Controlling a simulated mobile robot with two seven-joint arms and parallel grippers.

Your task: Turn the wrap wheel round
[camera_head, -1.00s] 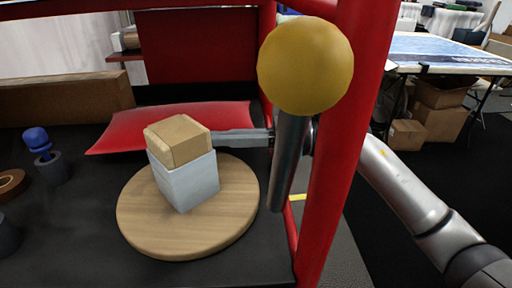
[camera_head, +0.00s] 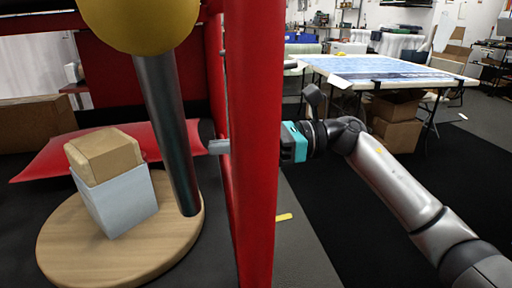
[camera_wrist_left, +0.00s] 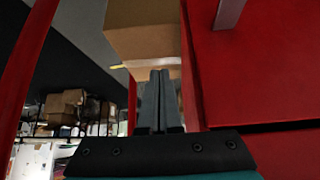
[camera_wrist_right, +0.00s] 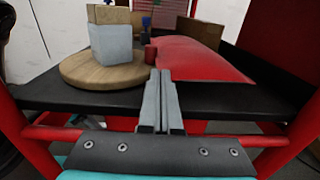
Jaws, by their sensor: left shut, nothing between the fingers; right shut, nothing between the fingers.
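The round wooden wheel (camera_head: 60,250) lies flat on the black table at the left. On it stands a pale grey-white box (camera_head: 117,204) with a tan block (camera_head: 103,155) on top. The box and wheel also show in the right wrist view (camera_wrist_right: 111,45) (camera_wrist_right: 85,75). My right gripper (camera_head: 214,146) reaches in behind the red post, its fingers shut and empty, apart from the box on its right. A dark rod with a yellow ball (camera_head: 140,15) overlaps the wheel's right side. My left gripper (camera_wrist_left: 160,73) is shut and empty, with a cardboard box (camera_wrist_left: 145,30) beyond it.
The red upright post (camera_head: 255,150) stands close beside my right gripper. A red sheet (camera_head: 50,158) lies behind the wheel. A blue-topped table (camera_head: 385,68) with boxes under it stands at the back right. The floor at right is open.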

